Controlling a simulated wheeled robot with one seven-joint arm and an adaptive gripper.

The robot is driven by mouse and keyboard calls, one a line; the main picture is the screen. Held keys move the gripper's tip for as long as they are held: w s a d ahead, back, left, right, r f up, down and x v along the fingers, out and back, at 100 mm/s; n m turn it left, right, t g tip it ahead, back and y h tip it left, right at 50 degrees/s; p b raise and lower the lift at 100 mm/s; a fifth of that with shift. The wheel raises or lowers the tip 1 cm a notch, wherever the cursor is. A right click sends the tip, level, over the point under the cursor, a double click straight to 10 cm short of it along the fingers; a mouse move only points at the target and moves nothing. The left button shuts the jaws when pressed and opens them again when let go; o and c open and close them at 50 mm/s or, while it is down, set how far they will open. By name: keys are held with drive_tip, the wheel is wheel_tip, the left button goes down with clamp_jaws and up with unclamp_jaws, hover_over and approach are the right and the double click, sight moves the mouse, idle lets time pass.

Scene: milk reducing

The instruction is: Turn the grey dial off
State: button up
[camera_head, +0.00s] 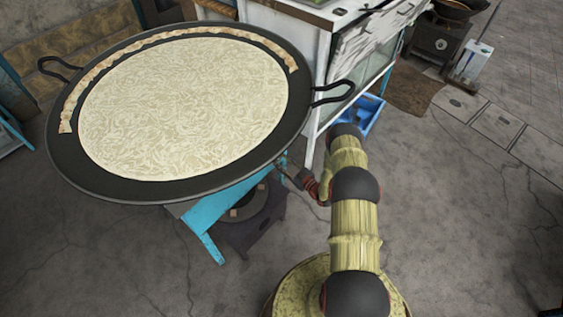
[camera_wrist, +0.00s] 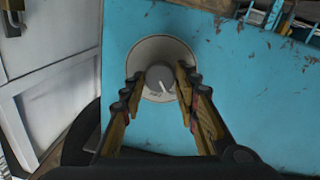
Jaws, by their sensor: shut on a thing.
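The grey dial (camera_wrist: 159,76) is a round knob with a white pointer mark, set on a lighter grey disc (camera_wrist: 158,46) on a light blue panel (camera_wrist: 255,95). The mark points down and slightly right in the wrist view. The two fingers of my gripper (camera_wrist: 158,83) stand on either side of the knob and are shut on it. In the head view my gripper (camera_head: 304,180) reaches the burner stand beneath the pan, and the dial is hidden there.
A wide black pan (camera_head: 65,160) filled with pale milk (camera_head: 185,105) stands over the blue stand (camera_head: 205,222), its right handle (camera_head: 334,94) near my arm. A white cabinet (camera_head: 285,40) is behind. Grey floor (camera_head: 450,230) on the right is clear.

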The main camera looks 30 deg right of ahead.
drive_tip(key=m+b, duration=0.2)
drive_tip(key=m, duration=0.2)
drive_tip(key=shift+m+g+b, duration=0.4)
drive_tip(key=shift+m+b, duration=0.1)
drive_tip(key=shift+m, duration=1.1)
drive_tip(key=o, duration=1.2)
drive_tip(key=shift+d, duration=0.1)
drive_tip(key=v, duration=1.2)
